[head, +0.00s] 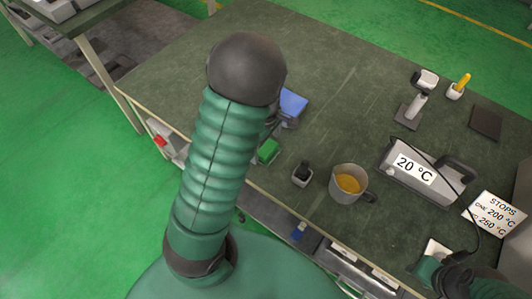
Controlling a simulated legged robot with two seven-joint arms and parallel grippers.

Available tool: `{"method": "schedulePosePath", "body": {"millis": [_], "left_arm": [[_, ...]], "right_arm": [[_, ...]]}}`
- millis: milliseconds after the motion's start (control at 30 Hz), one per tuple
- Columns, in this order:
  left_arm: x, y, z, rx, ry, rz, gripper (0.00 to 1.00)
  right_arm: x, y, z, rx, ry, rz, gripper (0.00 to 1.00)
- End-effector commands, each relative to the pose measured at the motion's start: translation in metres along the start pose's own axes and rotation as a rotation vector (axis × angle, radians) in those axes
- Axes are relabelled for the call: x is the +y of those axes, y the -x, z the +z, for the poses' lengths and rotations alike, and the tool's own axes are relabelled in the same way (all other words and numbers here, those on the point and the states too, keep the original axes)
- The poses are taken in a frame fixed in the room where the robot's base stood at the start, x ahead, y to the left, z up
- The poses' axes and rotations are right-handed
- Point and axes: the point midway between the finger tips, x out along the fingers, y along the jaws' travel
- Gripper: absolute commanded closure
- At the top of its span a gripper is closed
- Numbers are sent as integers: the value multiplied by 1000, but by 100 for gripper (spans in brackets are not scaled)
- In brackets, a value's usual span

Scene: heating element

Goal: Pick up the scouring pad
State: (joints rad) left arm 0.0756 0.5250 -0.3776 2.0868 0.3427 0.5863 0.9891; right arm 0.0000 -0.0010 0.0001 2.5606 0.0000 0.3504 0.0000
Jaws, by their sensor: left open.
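A small green block (268,151), which looks like the scouring pad, lies near the front edge of the table, just right of my left arm. My left arm's green sleeve and dark rounded joint cover much of the view. My left gripper (284,121) is mostly hidden behind the arm; only a dark grey part shows, just above and right of the green block and apart from it in the picture. It is open. Part of my right arm shows at the lower right corner, but I can make out no right gripper fingers.
A blue item (292,103) lies beside the left gripper. A small dark-topped container (302,174), a cup of yellow liquid (347,184), and a heater (420,174) reading 20 °C stand to the right. The table's back middle (330,60) is clear.

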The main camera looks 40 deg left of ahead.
Motion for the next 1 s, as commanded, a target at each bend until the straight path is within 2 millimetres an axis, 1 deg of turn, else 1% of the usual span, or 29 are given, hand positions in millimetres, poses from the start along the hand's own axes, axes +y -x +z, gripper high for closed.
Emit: {"method": "schedulePosePath", "body": {"millis": [33, 133, 367, 867, 1000], "left_arm": [[0, -18, 1, 0, -1, -4, 0], [0, -32, 1, 0, -1, -3, 0], [0, -33, 2, -1, -2, -2, 0], [0, -32, 1, 0, -2, -2, 65], [0, -32, 1, 0, -2, -1, 66]], "right_arm": [[0, -12, 3, 0, 0, 0, 64], [0, -17, 4, -1, 0, 0, 64], [0, -15, 3, 0, 0, 0, 64], [0, -15, 3, 0, 0, 0, 64], [0, -15, 3, 0, 0, 0, 64]]}}
